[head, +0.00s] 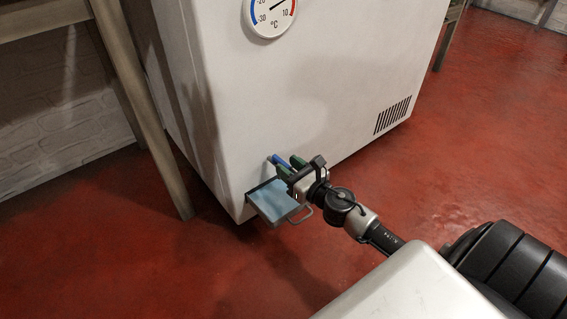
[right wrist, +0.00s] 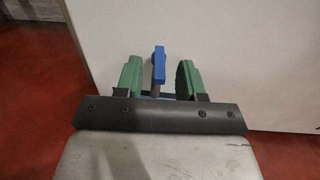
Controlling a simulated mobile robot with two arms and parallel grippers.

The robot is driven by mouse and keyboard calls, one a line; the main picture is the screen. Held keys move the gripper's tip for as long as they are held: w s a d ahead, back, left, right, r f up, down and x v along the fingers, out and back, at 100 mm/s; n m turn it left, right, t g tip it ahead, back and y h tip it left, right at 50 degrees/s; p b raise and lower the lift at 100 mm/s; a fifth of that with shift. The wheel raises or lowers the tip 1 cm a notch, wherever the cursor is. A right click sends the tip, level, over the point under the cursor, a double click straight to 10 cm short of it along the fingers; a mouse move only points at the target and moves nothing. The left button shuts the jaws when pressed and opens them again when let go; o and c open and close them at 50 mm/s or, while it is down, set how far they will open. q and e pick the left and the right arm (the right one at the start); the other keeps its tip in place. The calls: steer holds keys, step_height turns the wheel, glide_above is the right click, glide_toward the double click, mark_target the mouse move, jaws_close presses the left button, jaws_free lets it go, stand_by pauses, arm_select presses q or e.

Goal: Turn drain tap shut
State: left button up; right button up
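The drain tap (head: 274,159) is a small blue handle low on the front of the white freezer (head: 300,90). In the right wrist view the blue tap (right wrist: 159,62) stands upright between two green finger pads, with a gap on each side. My right gripper (head: 286,166) is open around the tap, close to the freezer front; it also shows in the right wrist view (right wrist: 159,72). The lower part of the tap is hidden behind the gripper body. My left gripper is not in view.
A grey tray (head: 268,217) with a light blue inside and a wire handle sits below the tap, under my right gripper. A round thermometer (head: 269,14) is on the freezer front. A wooden table leg (head: 150,115) stands at the left. The red floor is clear at right.

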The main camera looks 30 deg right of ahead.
steer(key=shift+w+a, duration=0.15)
steer(key=shift+w, duration=0.9)
jaws_close()
